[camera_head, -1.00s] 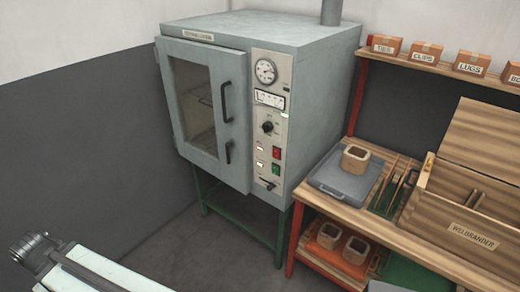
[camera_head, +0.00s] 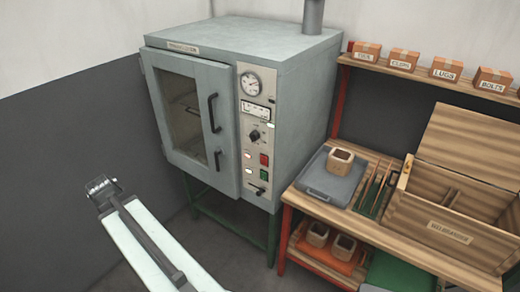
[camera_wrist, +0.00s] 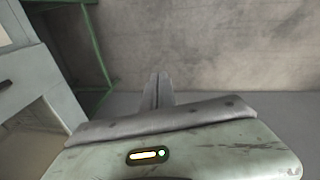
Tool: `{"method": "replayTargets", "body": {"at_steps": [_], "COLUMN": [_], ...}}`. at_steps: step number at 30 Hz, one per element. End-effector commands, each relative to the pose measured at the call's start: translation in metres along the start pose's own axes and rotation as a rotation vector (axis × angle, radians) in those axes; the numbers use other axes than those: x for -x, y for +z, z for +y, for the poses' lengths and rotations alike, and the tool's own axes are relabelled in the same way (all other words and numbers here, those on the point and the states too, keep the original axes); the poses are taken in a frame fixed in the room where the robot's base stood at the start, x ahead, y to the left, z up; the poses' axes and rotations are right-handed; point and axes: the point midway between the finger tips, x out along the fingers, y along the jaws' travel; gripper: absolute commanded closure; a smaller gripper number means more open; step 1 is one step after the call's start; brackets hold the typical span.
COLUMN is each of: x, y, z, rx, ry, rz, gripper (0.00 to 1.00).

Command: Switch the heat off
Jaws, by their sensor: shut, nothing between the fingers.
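A grey-green oven (camera_head: 270,45) stands on a green stand, its windowed door (camera_head: 190,115) shut. The control panel on its right side carries a round dial gauge (camera_head: 251,83), a small meter (camera_head: 254,112), a black knob (camera_head: 254,136), a red switch (camera_head: 264,159), a green switch (camera_head: 262,174) and a small lever (camera_head: 258,190) at the bottom. Small lights beside the switches look lit. In the wrist view my gripper (camera_wrist: 160,88) is shut and empty, with floor behind it. The oven's lower part and green stand (camera_wrist: 95,45) show at left there; the panel does not.
Right of the oven is a wooden bench (camera_head: 330,205) with a grey tray (camera_head: 318,188), a small wooden pot (camera_head: 341,160) and an open wooden box (camera_head: 440,225). Labelled cartons (camera_head: 404,60) line a shelf above. Grey wall and floor lie left of the oven.

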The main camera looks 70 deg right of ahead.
Motion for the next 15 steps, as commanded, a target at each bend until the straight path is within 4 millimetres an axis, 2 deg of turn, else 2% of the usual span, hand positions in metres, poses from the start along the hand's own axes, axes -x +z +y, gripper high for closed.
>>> {"method": "replayTargets", "body": {"at_steps": [1, 2, 3, 4, 6, 9, 10, 12, 15], "x": [0.030, 0.037, 0.046, 0.054, 0.070, 0.092, 0.097, 0.107, 0.114], "y": [0.011, 0.020, 0.035, 0.049, 0.087, 0.145, 0.161, 0.194, 0.225], "z": [0.065, 0.099, 0.144, 0.176, 0.246, 0.324, 0.342, 0.375, 0.401], "rx": [-0.037, -0.048, -0.064, -0.073, -0.096, -0.117, -0.121, -0.130, -0.135], "ry": [0.036, 0.060, 0.092, 0.115, 0.168, 0.232, 0.248, 0.275, 0.299], "rz": [0.001, 0.002, -0.001, -0.005, -0.022, -0.055, -0.066, -0.087, -0.111], "gripper": [1.00, 1.00, 1.00, 1.00, 1.00, 1.00, 1.00, 1.00, 1.00]}}
